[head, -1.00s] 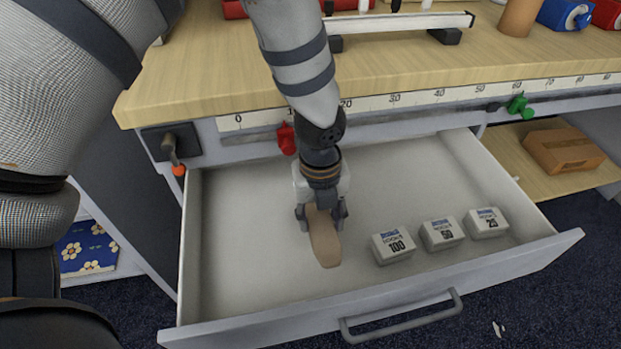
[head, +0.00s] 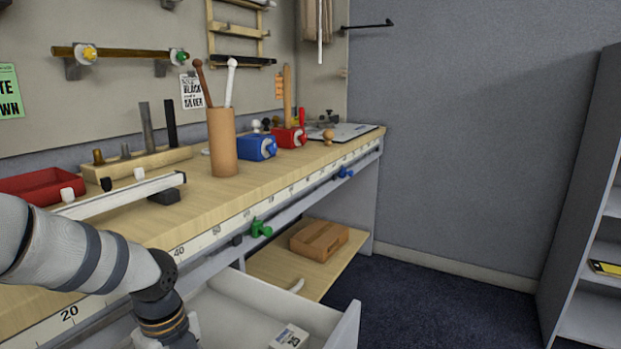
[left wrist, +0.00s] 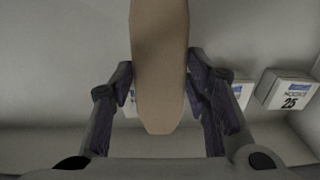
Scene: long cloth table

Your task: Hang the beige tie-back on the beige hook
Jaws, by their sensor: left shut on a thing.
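In the left wrist view my left gripper (left wrist: 160,78) is shut on the beige tie-back (left wrist: 158,40), a long flat strip with a rounded end. The strip lies between the two fingers, and its far end runs out of the picture. In the head view my left arm comes in at the lower left over the drawer, and its fingers and the tie-back are below the frame. A small beige peg (head: 343,72) sticks out of the back wall near the corner; I cannot tell whether it is the beige hook. My right gripper is not in view.
The open drawer (head: 325,318) holds small white boxes, one marked 25 (head: 288,338). Green (head: 261,229) and blue (head: 345,172) knobs stick out from the bench front. A black wall hook (head: 370,25) is at the upper right. A shelf unit (head: 590,200) stands at far right.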

